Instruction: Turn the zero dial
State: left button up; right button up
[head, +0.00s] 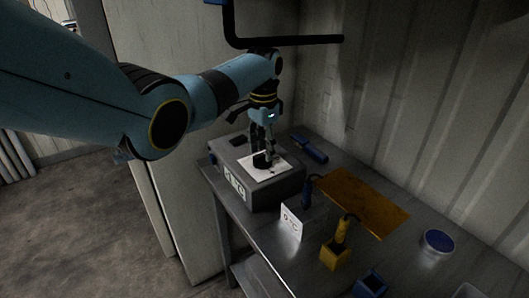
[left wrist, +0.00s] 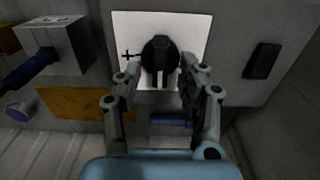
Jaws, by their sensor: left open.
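The zero dial (left wrist: 161,58) is a round black knob with a raised grip bar, on a white plate (left wrist: 198,24) marked with a plus sign to its left in the left wrist view. In the head view the dial (head: 262,160) sits on top of a grey box (head: 281,187) on the bench, partly hidden by my fingers. My left gripper (head: 264,150) points down over it. In the left wrist view its fingers (left wrist: 154,84) are open, one on each side of the dial's near end; I cannot tell whether they touch it. My right gripper is not in view.
On the metal bench (head: 262,233) are an orange mat (head: 362,199), a white sign card (head: 291,222), a yellow block with a yellow-handled tool (head: 336,254), a blue-lidded tub (head: 438,242) and a blue tool (head: 309,150) near the wall. A black pipe (head: 290,41) runs above.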

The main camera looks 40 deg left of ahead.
pick_arm(q)
jog(key=shift+f, duration=0.75)
grip_shut()
